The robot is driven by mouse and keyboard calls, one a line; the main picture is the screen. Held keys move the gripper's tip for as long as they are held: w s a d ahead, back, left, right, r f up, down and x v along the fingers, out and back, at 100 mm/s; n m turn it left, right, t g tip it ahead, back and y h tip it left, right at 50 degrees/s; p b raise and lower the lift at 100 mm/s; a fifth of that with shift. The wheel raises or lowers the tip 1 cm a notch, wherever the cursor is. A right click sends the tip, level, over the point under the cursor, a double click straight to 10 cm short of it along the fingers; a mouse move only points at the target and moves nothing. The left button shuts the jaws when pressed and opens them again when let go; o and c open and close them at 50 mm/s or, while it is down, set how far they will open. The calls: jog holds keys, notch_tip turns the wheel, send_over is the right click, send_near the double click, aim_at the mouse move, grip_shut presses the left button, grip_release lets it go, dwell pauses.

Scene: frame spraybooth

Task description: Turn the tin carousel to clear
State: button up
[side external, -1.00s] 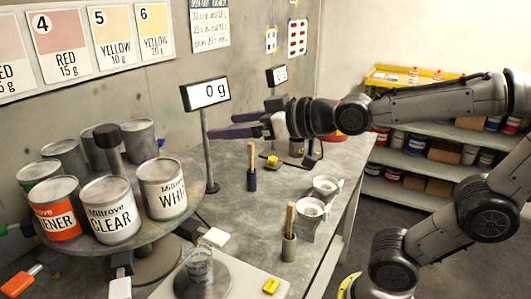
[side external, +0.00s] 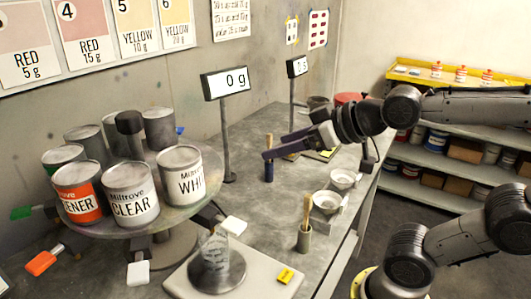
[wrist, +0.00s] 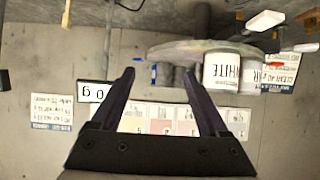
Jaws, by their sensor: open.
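The tin carousel (side external: 140,221) is a round clear-edged platter on a post at the left, carrying several tins around a dark central knob (side external: 130,130). The CLEAR tin (side external: 131,197) is at the front, with the orange-labelled tin (side external: 80,196) to its left and the WHITE tin (side external: 184,178) to its right. In the wrist view the platter (wrist: 175,50) and the WHITE tin (wrist: 232,70) appear upside down. My gripper (side external: 267,148) is open and empty, to the right of the carousel, apart from it, with purple fingers pointing left.
A scale display reading 0 g (side external: 225,84) stands between carousel and gripper. A brush pot (side external: 304,238), small bowls (side external: 328,202) and a yellow tag (side external: 286,276) occupy the bench. Coloured handles hang below the platter.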

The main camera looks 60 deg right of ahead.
jog(key=c, duration=0.5)
jog(key=shift+s+f+g, duration=0.25)
jog(key=shift+f+g, duration=0.05)
jog(key=c, duration=0.5)
jog(key=r, duration=0.3)
jog(key=shift+w+a+n+g, duration=0.3)
jog(key=shift+w+n+g, duration=0.1)
grip_shut()
jog(key=w+a+r+n+g+y, duration=0.1)
jog(key=w+a+r+n+g, duration=0.1)
jog(key=w+a+r, duration=0.3)
jog(key=w+a+n+g+y, duration=0.1)
jog(key=w+a+n+g, duration=0.15)
jog(key=a, duration=0.45)
jog(key=w+a+f+n+g, duration=0.2)
jog(key=a+n, duration=0.1)
jog(key=a, duration=1)
jog(key=s+a+f+n+g, duration=0.15)
jog(key=a+f, duration=0.25)
jog(key=a, duration=0.4)
notch_tip(320, 180, down, 10)
jog(key=shift+d+r+y, duration=0.25)
jog(key=shift+d+y, duration=0.1)
jog(key=shift+y, duration=0.05)
